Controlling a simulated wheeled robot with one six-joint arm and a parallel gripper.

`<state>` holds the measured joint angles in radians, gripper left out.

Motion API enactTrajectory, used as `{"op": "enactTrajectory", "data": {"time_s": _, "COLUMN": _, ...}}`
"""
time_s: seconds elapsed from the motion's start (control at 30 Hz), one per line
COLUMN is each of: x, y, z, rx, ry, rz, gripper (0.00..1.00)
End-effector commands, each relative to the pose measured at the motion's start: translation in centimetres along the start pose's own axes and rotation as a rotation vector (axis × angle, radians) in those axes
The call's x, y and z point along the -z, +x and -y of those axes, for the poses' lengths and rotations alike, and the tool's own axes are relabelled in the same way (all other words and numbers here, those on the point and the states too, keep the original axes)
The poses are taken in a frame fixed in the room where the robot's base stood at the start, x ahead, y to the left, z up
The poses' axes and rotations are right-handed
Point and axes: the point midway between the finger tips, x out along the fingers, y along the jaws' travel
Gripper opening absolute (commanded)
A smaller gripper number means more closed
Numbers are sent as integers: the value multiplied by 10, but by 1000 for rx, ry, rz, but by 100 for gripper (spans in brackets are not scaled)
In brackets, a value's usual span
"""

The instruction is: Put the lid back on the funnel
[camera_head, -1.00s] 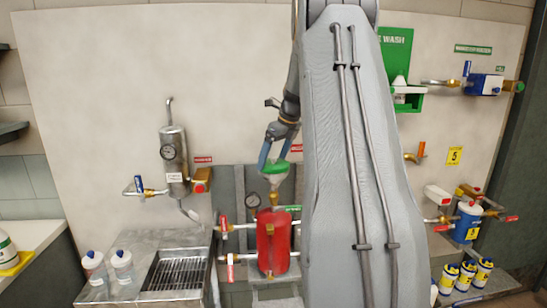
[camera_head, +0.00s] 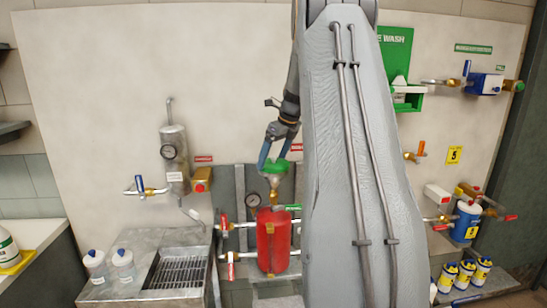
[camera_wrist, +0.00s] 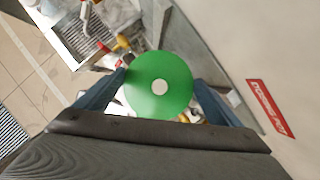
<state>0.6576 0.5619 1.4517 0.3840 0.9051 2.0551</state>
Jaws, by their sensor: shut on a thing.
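The green lid (camera_head: 276,166) is round, with a pale knob in the middle in the wrist view (camera_wrist: 159,87). My gripper (camera_head: 274,162) is shut on the lid, with one blue finger on each side of it (camera_wrist: 160,98). The pale funnel (camera_head: 273,181) stands on top of the red tank (camera_head: 273,240), directly below the lid. In the head view the lid sits at the funnel's mouth. I cannot tell whether it is fully seated. In the wrist view the lid hides the funnel.
A round gauge (camera_head: 252,200) and red-handled valves stand beside the tank. A steel sink with a grate (camera_head: 180,272) is to the left, with two white bottles (camera_head: 124,265). A red and white wall label (camera_wrist: 271,108) is close on the right in the wrist view.

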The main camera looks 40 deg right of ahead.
Motion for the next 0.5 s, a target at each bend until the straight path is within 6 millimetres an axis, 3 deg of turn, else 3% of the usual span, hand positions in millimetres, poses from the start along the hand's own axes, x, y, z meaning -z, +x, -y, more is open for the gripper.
{"op": "enactTrajectory", "data": {"time_s": 0.27, "x": 0, "y": 0, "z": 0, "rx": 0, "ry": 0, "rz": 0, "gripper": 66}}
{"op": "enactTrajectory", "data": {"time_s": 0.3, "x": 0, "y": 0, "z": 0, "rx": 0, "ry": 0, "rz": 0, "gripper": 93}}
{"op": "enactTrajectory", "data": {"time_s": 0.33, "x": 0, "y": 0, "z": 0, "rx": 0, "ry": 0, "rz": 0, "gripper": 98}}
{"op": "enactTrajectory", "data": {"time_s": 0.5, "x": 0, "y": 0, "z": 0, "rx": 0, "ry": 0, "rz": 0, "gripper": 100}}
